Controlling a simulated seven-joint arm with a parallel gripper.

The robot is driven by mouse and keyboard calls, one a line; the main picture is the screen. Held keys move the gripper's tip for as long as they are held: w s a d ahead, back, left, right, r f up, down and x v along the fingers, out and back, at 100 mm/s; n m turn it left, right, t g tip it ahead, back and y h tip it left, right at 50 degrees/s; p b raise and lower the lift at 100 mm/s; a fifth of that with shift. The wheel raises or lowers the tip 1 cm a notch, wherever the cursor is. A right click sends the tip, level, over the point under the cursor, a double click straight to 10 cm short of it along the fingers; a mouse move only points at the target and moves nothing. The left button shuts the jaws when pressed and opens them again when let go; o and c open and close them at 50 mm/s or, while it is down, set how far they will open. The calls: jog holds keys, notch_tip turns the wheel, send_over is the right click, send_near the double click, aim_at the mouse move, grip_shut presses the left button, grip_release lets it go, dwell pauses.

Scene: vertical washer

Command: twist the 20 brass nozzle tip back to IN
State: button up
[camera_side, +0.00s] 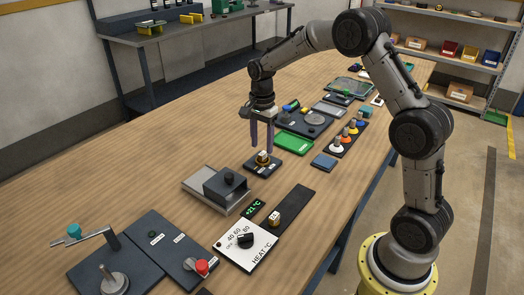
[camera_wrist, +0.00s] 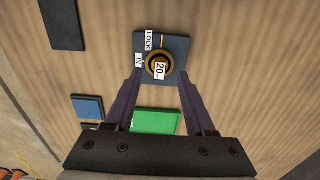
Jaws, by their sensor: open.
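The brass nozzle tip (camera_wrist: 152,74) sits on a small dark plate (camera_wrist: 178,46), with a white "20" tag on its side nearest my gripper. The plate carries a white LOCK label, a white IN label left of the nozzle, and a yellow line at its far side. In the side view the nozzle (camera_side: 262,159) stands upright on its plate (camera_side: 253,168). My gripper (camera_side: 262,147) points down over it, open. In the wrist view the fingertips (camera_wrist: 159,76) lie left and right of the nozzle, apart from it; their exact height is unclear.
A grey slide unit with a dark block (camera_side: 226,186) stands close in front. A second tagged brass piece (camera_side: 274,219) sits on a black strip beside the heat dial (camera_side: 245,240). A green board (camera_side: 295,142) and blue block (camera_side: 324,161) lie behind and right. Bare wood lies left.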

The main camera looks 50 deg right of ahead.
aim_at(262, 154)
jog(key=shift+f, duration=1.75)
jog(key=shift+c, duration=0.3)
grip_shut()
